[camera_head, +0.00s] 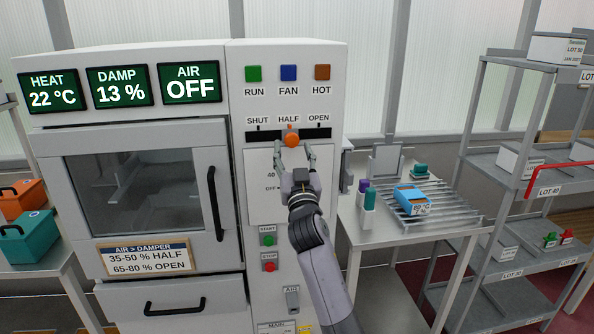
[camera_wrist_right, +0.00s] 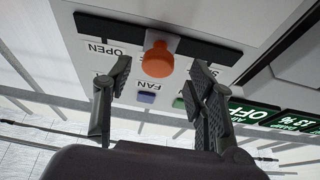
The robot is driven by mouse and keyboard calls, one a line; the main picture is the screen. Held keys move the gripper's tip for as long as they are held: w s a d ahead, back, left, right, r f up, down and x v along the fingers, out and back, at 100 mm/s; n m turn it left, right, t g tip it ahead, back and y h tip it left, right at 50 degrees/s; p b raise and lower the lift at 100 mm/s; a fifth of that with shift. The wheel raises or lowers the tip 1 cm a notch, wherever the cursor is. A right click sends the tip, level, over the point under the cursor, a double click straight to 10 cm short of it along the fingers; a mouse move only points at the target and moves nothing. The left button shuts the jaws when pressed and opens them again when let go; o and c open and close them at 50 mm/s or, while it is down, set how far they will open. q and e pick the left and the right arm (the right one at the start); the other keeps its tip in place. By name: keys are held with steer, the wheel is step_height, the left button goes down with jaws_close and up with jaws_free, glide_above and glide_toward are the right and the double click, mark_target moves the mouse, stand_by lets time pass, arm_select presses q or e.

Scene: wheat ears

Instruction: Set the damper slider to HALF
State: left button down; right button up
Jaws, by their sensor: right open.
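The damper slider's orange knob (camera_head: 291,139) sits in a black slot (camera_head: 262,136) under the HALF label, between SHUT and OPEN. In the head view the right gripper (camera_head: 293,148) is just below the knob, with its fingers spread to either side. In the right wrist view the orange knob (camera_wrist_right: 158,60) shows between the two open fingertips (camera_wrist_right: 160,72), with a gap on each side and nothing gripped. The left gripper is not in view.
Displays read HEAT 22 °C, DAMP 13 % and AIR OFF (camera_head: 190,83). A sign (camera_head: 146,256) reads 35-50 % HALF, 65-80 % OPEN. START (camera_head: 268,240) and STOP (camera_head: 269,267) buttons sit below. A side table with a wire rack (camera_head: 445,222) stands at right.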

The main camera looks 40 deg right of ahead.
steer(key=v, duration=0.7)
steer(key=shift+s, duration=0.3)
steer(key=shift+a+f, duration=0.1)
